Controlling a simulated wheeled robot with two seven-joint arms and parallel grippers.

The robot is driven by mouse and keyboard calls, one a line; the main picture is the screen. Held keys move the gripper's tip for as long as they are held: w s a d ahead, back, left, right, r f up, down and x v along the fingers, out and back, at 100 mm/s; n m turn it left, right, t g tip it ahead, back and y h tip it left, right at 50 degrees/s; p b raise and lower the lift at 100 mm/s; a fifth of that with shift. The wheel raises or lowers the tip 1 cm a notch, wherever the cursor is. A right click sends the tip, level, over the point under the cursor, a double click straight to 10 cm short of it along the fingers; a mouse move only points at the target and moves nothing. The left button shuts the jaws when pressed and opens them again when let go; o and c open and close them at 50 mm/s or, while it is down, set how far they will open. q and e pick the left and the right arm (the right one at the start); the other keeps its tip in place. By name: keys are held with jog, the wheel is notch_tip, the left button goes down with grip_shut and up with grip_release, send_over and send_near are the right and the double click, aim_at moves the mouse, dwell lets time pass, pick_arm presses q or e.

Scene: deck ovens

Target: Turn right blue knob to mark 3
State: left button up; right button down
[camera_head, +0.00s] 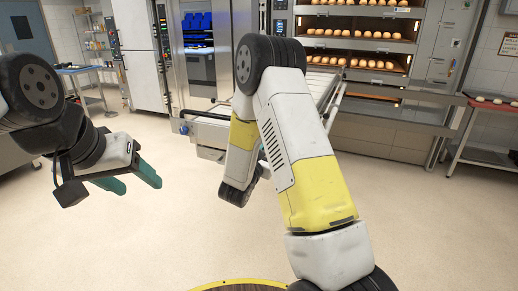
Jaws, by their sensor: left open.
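Control panels stand on the fronts of the machines at the back, one at the deck oven's left edge (280,16) and one beside the tall cabinet (163,40). They are too small to read. My left gripper (138,180), with teal fingers, hangs at the left over bare floor. It is open, with nothing seen between its fingers, and far from the ovens. My right arm rises through the middle and bends down again. Its gripper does not show.
The deck oven (425,60) holds several rows of bread rolls. A steel cabinet (135,50) and a rack (92,45) stand at the back left. A red-topped table (490,107) is at the right. The floor (420,220) in front is clear.

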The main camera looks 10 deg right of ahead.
jog(key=shift+a+m, duration=0.1)
jog(key=shift+m, duration=3.8)
jog(key=shift+f+m, duration=0.1)
jog(key=shift+m, duration=0.2)
jog(key=c, duration=1)
grip_release()
jog(key=v, duration=0.7)
jog(key=shift+s+a, duration=0.25)
jog(key=shift+s, duration=0.1)
